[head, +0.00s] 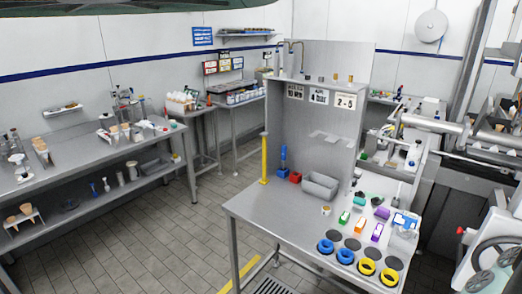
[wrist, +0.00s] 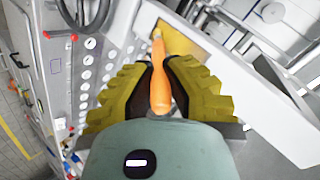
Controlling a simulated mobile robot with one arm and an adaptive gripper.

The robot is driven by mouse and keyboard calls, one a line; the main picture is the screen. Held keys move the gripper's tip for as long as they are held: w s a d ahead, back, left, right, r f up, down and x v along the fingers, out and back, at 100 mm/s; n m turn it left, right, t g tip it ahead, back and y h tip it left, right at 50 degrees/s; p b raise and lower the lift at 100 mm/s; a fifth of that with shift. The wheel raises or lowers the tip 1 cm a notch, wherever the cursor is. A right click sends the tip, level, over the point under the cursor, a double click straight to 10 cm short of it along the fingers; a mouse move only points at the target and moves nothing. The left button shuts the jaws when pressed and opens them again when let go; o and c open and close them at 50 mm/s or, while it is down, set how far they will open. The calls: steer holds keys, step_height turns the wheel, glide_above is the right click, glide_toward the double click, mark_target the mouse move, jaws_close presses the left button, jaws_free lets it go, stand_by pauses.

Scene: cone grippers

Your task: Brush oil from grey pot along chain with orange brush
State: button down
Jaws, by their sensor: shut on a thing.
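My gripper (wrist: 158,66) shows in the wrist view, with its yellow ridged fingers closed on the orange handle of the brush (wrist: 160,94). The handle runs up the middle of the picture, with its narrow end toward a yellow panel on a white machine. I cannot make out the bristles. My gripper and the brush do not show in the head view. I cannot pick out the grey pot or the chain with certainty in either view.
In the head view a grey table (head: 258,209) carries a grey bin (head: 320,186), coloured blocks and blue and yellow rings. A yellow post (head: 265,158) stands at its left corner. A long bench (head: 80,160) lines the left wall. Machinery (head: 440,125) fills the right.

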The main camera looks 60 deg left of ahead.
steer(key=shift+f, duration=0.6)
steer(key=shift+r, duration=0.1)
steer(key=shift+s+d+r+p, duration=0.15)
steer(key=shift+s+p, duration=0.15)
steer(key=shift+s, duration=0.15)
steer(key=shift+s+d+r+p, duration=0.15)
steer(key=shift+s+p, duration=0.15)
steer(key=shift+s, duration=0.15)
steer(key=shift+s+d+f+p, duration=0.15)
steer(key=shift+s+f+p, duration=0.15)
steer(key=shift+s, duration=0.25)
steer(key=shift+w+r, duration=0.1)
